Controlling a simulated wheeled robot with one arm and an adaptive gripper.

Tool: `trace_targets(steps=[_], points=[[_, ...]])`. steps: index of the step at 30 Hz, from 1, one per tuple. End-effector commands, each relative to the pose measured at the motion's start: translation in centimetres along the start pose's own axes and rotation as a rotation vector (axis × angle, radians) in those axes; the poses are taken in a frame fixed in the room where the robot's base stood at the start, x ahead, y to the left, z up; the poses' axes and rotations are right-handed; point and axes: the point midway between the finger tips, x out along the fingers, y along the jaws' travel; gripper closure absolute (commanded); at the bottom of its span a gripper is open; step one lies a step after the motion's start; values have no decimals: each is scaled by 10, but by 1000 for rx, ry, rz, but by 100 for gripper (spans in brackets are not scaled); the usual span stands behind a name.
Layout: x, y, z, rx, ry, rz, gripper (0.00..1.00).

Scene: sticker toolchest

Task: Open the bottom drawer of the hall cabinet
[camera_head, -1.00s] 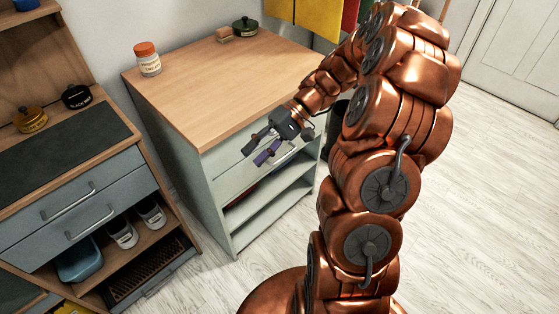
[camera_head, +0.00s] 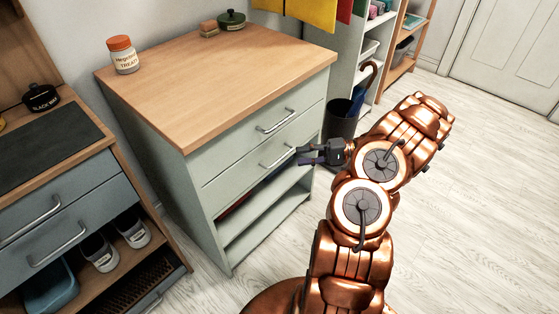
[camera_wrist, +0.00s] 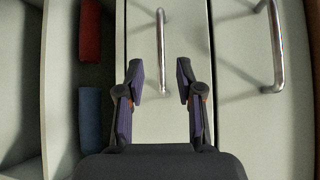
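The hall cabinet (camera_head: 203,215) is pale green with a wooden top. It has two drawers above open shelves. The bottom drawer (camera_head: 235,180) looks shut, flush with the front, and its bar handle (camera_head: 278,152) is partly behind my fingers. My gripper (camera_head: 300,155) is open and empty, at the right end of that handle. In the wrist view the cabinet front is turned sideways. The bottom drawer's handle (camera_wrist: 161,45) lies ahead of my open gripper (camera_wrist: 160,75), in line with the gap between the fingertips. The top drawer's handle (camera_wrist: 277,50) is to the right.
The open shelf below the drawers holds a red roll (camera_wrist: 90,32) and a blue roll (camera_wrist: 91,118). A dark umbrella bin (camera_head: 340,122) stands right of the cabinet. A workbench (camera_head: 75,185) with drawers is at left. The floor at right is clear.

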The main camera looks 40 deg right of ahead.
Motion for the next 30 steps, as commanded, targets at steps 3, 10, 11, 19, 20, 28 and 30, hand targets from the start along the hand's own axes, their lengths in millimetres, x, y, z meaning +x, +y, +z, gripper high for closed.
trace_targets(steps=[3, 10, 11, 19, 20, 28, 30], points=[[11, 0, 0, -2, -5, -1, 64], [46, -1, 1, -1, -8, -1, 64], [50, -1, 1, -2, -8, -1, 64], [74, 0, 0, -3, -3, 2, 64], [75, 0, 0, -2, -3, 2, 64], [76, -1, 0, -2, -1, 1, 64], [76, 0, 0, -2, -1, 1, 67]])
